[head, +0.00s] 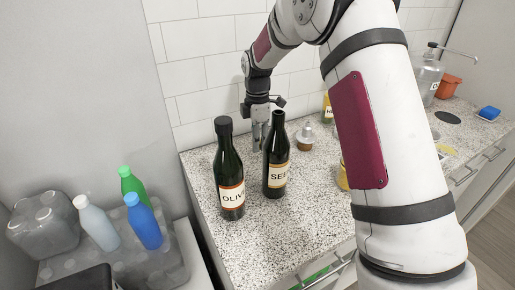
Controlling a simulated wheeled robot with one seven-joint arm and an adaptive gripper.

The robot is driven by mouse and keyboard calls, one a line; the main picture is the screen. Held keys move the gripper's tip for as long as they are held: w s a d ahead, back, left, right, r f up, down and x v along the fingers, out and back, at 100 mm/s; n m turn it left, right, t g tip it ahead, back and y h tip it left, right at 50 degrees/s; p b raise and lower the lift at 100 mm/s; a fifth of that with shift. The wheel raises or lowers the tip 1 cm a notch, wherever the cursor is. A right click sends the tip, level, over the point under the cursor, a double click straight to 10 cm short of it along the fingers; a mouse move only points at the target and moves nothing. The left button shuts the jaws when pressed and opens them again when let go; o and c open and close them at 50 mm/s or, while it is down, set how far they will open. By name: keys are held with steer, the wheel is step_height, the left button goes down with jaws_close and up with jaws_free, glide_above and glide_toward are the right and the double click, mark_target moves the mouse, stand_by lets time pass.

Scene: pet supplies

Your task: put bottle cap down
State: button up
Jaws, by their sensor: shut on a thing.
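My gripper (261,136) points down at the back of the counter, just left of and behind the neck of a dark green bottle (277,153) with a label starting "SE". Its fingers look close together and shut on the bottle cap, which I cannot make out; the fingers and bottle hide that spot. The "SE" bottle stands upright. To its left stands another dark bottle (230,170), labelled "OLIV", with a wide dark top.
The speckled counter (260,235) is clear in front of the bottles. A small glass jar (305,138) stands right of them. My arm covers the middle of the counter. Coloured bottles (145,222) stand at lower left; a blue sponge (489,113) lies far right.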

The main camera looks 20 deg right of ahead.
steer(key=shift+f, duration=1.65)
steer(key=shift+f, duration=0.1)
steer(key=o, duration=0.8)
step_height(320, 180, up, 12)
steer(key=shift+r+b, duration=0.15)
steer(key=shift+b, duration=0.25)
